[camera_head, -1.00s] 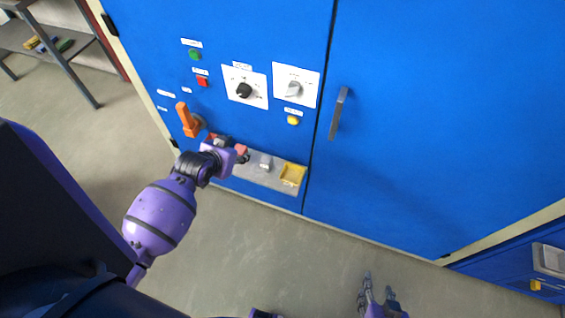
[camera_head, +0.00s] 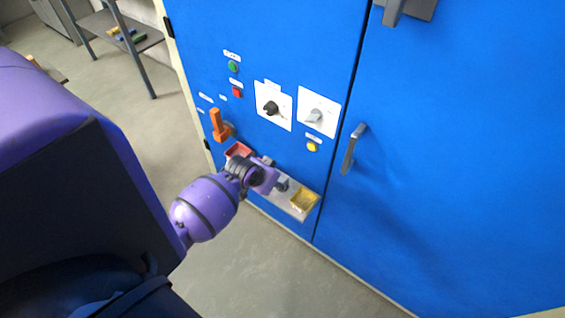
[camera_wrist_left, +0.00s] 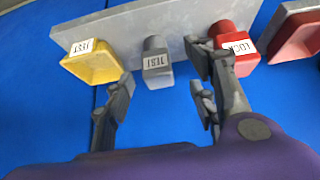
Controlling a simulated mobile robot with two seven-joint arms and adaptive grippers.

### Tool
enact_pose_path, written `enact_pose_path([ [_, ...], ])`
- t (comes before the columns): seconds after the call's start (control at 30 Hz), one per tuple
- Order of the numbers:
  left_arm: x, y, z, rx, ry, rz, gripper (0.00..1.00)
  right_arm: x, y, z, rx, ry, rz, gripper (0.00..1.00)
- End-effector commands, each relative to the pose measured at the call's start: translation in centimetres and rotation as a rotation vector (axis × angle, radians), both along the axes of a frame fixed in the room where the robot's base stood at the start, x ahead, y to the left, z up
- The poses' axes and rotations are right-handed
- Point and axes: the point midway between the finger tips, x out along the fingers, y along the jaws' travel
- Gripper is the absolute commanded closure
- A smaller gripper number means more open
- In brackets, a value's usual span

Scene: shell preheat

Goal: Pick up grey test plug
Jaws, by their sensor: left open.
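The grey test plug (camera_wrist_left: 156,63) stands on a grey ledge in the left wrist view, with a white label reading TEST upside down. In the head view it shows as a small grey block (camera_head: 282,184) just right of my left gripper (camera_head: 270,173). In the wrist view my left gripper (camera_wrist_left: 162,92) is open and empty. Its fingers are spread below the plug, one to each side, and I see no contact. A red plug (camera_wrist_left: 238,46) labelled LOCK is partly behind the right finger. My right gripper is out of view.
The ledge (camera_wrist_left: 130,21) is on a blue cabinet. A yellow tray (camera_head: 306,200) is right of the grey plug and a red tray (camera_head: 238,150) is left of it. An orange handle (camera_head: 217,126), switches and a grey door handle (camera_head: 353,148) are above.

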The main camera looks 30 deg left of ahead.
Motion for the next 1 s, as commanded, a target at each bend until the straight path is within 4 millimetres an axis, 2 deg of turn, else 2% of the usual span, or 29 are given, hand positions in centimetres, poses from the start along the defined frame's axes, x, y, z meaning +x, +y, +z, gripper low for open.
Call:
enact_pose_path([
  [0.13,1.6,-0.4,-1.5,-0.002,-0.002,0.0,0.48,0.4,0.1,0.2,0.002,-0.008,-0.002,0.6],
  [0.3,2.6,-0.4,-3.4,-0.001,0.0,0.001,0.48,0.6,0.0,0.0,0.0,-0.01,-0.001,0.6],
  [0.6,3.0,-0.4,-3.6,0.0,-0.004,-0.001,0.48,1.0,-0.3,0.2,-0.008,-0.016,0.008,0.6],
  [0.9,3.0,-0.4,-3.6,0.001,-0.004,0.0,0.88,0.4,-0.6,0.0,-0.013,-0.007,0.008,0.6],
  [1.0,3.0,-0.4,-3.6,0.001,-0.004,0.0,0.98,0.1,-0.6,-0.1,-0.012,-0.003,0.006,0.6],
])
